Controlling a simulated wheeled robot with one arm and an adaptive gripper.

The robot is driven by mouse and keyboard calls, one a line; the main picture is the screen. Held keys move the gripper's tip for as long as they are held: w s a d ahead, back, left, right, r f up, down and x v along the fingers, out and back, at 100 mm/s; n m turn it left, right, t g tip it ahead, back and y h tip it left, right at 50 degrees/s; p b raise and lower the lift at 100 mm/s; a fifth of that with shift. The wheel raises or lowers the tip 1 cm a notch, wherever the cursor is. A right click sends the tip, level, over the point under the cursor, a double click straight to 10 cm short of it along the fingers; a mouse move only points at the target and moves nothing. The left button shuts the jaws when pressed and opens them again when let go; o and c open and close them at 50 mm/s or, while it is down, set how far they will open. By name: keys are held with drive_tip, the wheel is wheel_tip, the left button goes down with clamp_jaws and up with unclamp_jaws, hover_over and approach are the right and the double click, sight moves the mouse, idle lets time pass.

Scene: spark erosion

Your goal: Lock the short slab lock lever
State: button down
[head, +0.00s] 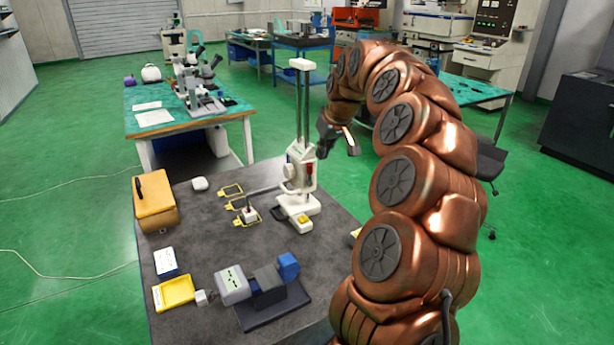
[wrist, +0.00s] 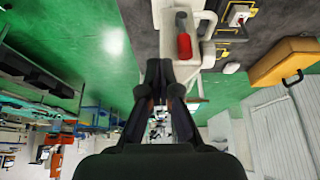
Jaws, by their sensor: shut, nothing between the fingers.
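A white upright measuring stand (head: 297,205) with twin columns stands at the far right part of the dark table. Its carriage (head: 300,172) carries a small red part, which shows in the wrist view as a red lever (wrist: 184,46) on a white housing (wrist: 196,18). I cannot tell for sure whether this is the short slab lock lever, or whether it is locked. My gripper (head: 339,148) is right of the carriage in the head view, apart from it. In the wrist view my gripper (wrist: 160,66) is shut and empty, its tips just below and left of the red lever.
The dark table (head: 215,235) also holds a tan case (head: 155,204), a yellow tray (head: 173,292), a grey-blue vise-like device (head: 258,284) and yellow frames (head: 233,190). A bench with microscopes (head: 200,85) stands behind.

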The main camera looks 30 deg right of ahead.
sight(309, 163)
drive_tip(key=shift+f+b, duration=0.75)
drive_tip(key=shift+f, duration=0.35)
idle(0.6)
drive_tip(key=shift+a, duration=0.15)
idle(0.3)
drive_tip(key=shift+w+a+f+b, duration=0.15)
drive_tip(key=shift+a+b, duration=0.85)
drive_tip(key=shift+a, duration=0.9)
drive_tip(key=shift+a+f+b, duration=0.25)
drive_tip(key=shift+a+b, duration=0.1)
drive_tip(key=shift+a, duration=0.15)
drive_tip(key=shift+a+f+b, duration=0.25)
drive_tip(key=shift+a+b, duration=0.05)
drive_tip(key=shift+a, duration=0.15)
